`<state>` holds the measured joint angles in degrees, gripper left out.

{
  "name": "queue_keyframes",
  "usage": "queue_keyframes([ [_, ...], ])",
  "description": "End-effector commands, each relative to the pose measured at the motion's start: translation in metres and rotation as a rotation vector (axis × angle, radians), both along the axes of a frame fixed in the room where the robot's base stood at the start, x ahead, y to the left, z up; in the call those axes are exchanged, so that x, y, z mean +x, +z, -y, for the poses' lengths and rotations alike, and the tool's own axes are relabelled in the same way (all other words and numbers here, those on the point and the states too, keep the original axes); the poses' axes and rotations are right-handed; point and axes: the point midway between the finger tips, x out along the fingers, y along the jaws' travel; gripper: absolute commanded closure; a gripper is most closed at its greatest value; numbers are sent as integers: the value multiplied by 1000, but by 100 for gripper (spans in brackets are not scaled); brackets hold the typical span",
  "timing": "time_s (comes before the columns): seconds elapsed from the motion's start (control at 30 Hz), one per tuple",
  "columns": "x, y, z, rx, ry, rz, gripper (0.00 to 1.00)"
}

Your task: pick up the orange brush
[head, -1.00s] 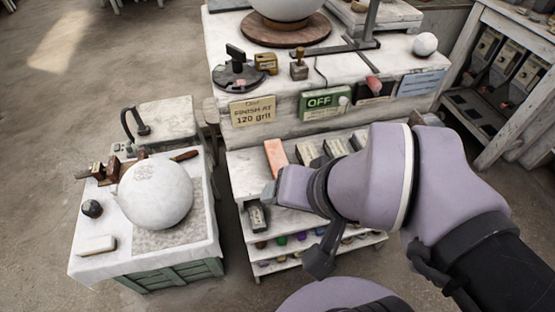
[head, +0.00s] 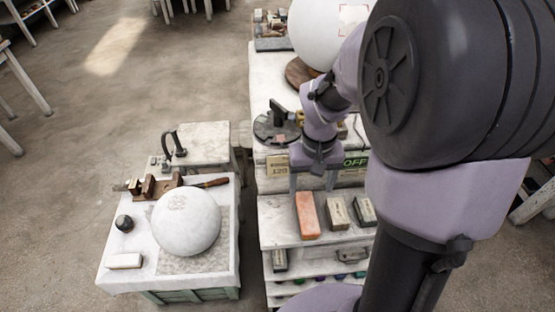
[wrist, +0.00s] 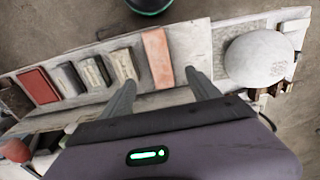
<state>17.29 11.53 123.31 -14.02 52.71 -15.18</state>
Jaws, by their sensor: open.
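The orange brush appears as a plain salmon-orange block (head: 307,215) lying on the upper shelf below the signs; no bristles can be made out. In the wrist view the orange block (wrist: 158,58) lies just ahead of my gripper, lined up with the gap between the fingers. My gripper (head: 313,186) is open and empty, pointing down at the back of that shelf, behind the block in the head view. In the wrist view the two fingertips (wrist: 161,80) stand apart near one end of the block. Whether they touch it cannot be told.
Pale blocks (head: 338,212) lie beside the orange one, and a redder block (wrist: 39,86) lies farther along the shelf. The upper bench with the sign (head: 278,166) rises close behind the gripper. A white sphere (head: 187,222) sits on the left table.

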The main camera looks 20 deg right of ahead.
Motion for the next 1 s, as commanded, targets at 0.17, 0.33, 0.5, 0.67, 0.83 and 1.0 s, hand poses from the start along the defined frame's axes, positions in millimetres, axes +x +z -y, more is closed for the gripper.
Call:
queue_keyframes([
  [0.17, -1, -61, -1, 2, 0, -4, 29],
  [0.33, 0, -85, -1, 1, -1, -1, 29],
  [0.5, 1, -103, 0, 1, -2, -1, 29],
  [0.67, 3, -136, 1, 2, -1, 0, 29],
  [0.83, 3, -138, 1, 1, -1, 3, 29],
  [1.0, 3, -138, 1, 1, -1, 2, 51],
])
